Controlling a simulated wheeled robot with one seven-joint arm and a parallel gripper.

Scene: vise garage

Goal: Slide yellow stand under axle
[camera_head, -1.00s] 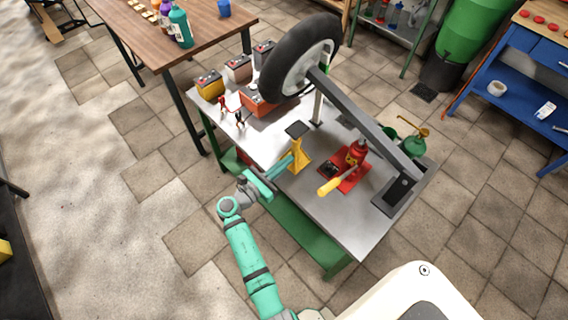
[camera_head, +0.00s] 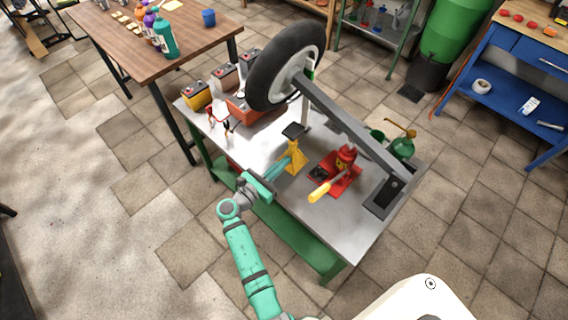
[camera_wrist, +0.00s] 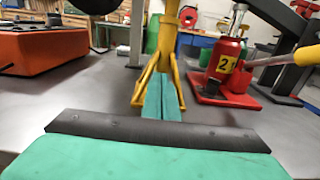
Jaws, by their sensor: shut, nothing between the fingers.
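The yellow stand (camera_head: 293,157) with a dark flat top stands upright on the grey metal table (camera_head: 325,213). It also shows in the wrist view (camera_wrist: 166,50). My gripper (camera_head: 288,164) is shut with nothing between its fingers. Its teal fingers (camera_wrist: 160,100) point at the stand's base and reach in between its legs; whether they touch cannot be told. The grey axle beam (camera_head: 345,120) runs from the wheel (camera_head: 285,65) down to a dark bracket (camera_head: 386,196) at the right. The stand is on the near side of the beam, to its left, and not beneath it.
A red jack (camera_head: 343,170) with a yellow handle (camera_head: 319,191) stands right of the stand, close to the beam. Batteries (camera_head: 197,95) and a red-orange box (camera_head: 245,108) are at the table's back left. A green can (camera_head: 403,147) is behind the beam.

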